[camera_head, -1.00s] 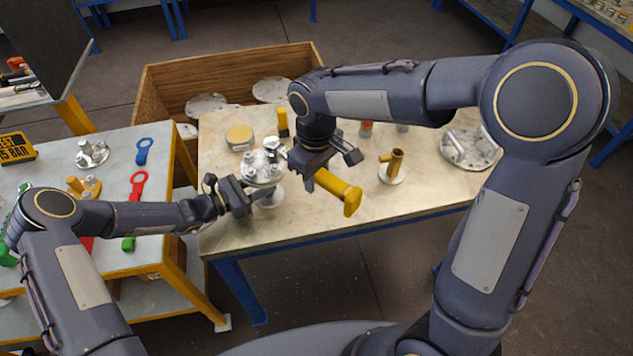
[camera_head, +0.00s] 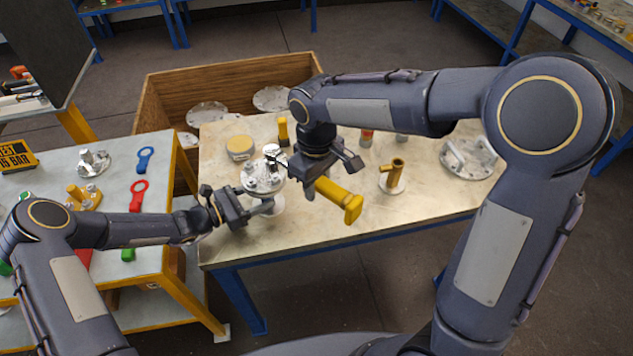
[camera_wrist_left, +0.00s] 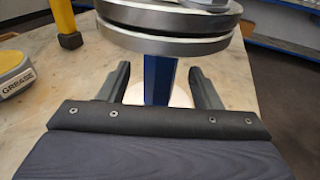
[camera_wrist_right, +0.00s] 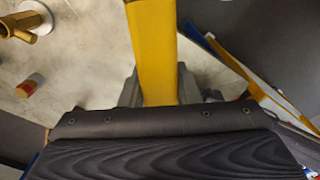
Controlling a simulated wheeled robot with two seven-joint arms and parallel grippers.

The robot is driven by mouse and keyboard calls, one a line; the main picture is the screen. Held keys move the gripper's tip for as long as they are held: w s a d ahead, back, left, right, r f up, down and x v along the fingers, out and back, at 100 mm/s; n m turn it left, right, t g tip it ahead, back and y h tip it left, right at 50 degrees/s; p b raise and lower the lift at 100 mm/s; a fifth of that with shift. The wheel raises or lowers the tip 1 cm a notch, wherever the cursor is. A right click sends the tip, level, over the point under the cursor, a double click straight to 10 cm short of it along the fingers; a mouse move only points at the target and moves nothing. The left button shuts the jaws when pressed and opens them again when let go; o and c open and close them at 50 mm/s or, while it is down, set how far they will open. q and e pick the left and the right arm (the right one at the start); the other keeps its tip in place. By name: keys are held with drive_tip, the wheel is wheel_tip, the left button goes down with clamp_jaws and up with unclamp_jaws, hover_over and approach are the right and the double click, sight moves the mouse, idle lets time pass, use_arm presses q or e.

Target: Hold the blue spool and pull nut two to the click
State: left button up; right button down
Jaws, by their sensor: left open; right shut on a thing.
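The flanged vessel (camera_head: 262,177) stands on the middle table, with bright nuts on its top flange; I cannot tell which is nut two. In the left wrist view the blue spool (camera_wrist_left: 158,80) shows as an upright blue post under two stacked metal flange discs (camera_wrist_left: 170,42). My left gripper (camera_head: 264,205) is open, low at the vessel; its fingers (camera_wrist_left: 159,75) lie either side of the blue post, with gaps. My right gripper (camera_head: 318,175) is shut on a yellow tool (camera_head: 340,199), which also fills the middle of the right wrist view (camera_wrist_right: 152,50). The tool's working end is hidden.
A grease tin (camera_head: 239,147) and a small yellow piece (camera_head: 283,130) stand behind the vessel. A brass-coloured fitting (camera_head: 394,176) and a handled metal plate (camera_head: 467,158) are to the right. The table's front right is clear. A wooden crate (camera_head: 160,100) stands behind.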

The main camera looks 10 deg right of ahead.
use_arm(q)
drive_tip(key=v, duration=1.1)
